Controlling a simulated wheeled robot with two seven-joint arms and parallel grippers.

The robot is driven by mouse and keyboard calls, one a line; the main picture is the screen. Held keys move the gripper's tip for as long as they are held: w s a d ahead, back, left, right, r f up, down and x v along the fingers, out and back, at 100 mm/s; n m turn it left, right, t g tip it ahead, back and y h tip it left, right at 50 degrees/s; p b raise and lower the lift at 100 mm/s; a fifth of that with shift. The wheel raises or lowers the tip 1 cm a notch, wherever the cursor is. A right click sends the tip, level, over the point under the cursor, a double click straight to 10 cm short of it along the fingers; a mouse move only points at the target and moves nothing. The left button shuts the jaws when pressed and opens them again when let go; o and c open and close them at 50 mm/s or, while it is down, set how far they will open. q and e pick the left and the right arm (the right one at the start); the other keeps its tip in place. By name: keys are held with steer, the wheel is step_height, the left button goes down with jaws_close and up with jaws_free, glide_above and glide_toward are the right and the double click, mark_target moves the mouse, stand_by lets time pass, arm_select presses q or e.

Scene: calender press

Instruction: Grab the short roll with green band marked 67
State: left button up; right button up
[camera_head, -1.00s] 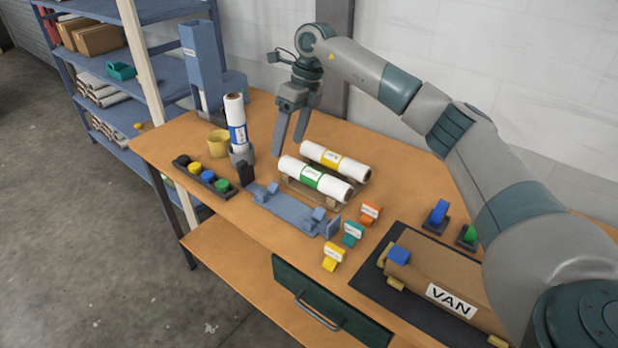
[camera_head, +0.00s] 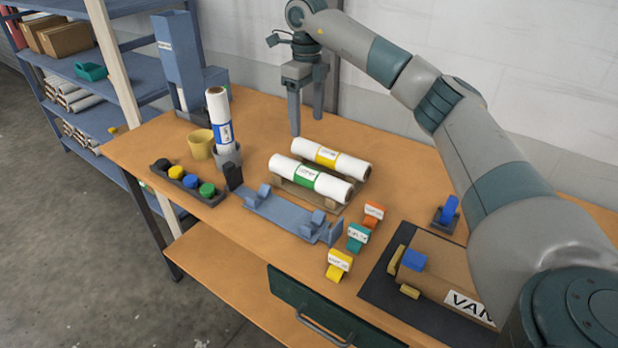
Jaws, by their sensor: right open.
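The short white roll with a green band (camera_head: 308,179) lies on a low wooden cradle (camera_head: 318,203) in the middle of the table. The marking on its band is too small to read. A white roll with a yellow band (camera_head: 331,160) lies parallel just behind it. My right gripper (camera_head: 306,126) points down above the table behind the left ends of these rolls. Its two fingers are apart with nothing between them, and it is clear of the green-banded roll. My left gripper is not in view.
A white roll with a blue band (camera_head: 219,122) stands upright in a grey holder, beside a yellow cup (camera_head: 201,145). A blue-grey fixture (camera_head: 285,217) lies in front of the rolls. Orange, teal and yellow tagged blocks and a brown package (camera_head: 445,268) are to the right.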

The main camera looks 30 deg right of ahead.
steer(key=p, duration=0.4)
glide_above(309, 169)
step_height(309, 169, down, 11)
steer(key=shift+a+f, duration=0.1)
steer(key=shift+a, duration=0.05)
steer(key=shift+w+f, duration=0.1)
steer(key=shift+f, duration=0.2)
steer(key=shift+f+p, duration=0.45)
steer(key=shift+p, duration=0.3)
steer(key=f, duration=0.1)
steer(key=f+p, duration=0.2)
steer(key=shift+s+f, duration=0.25)
steer(key=shift+f, duration=0.4)
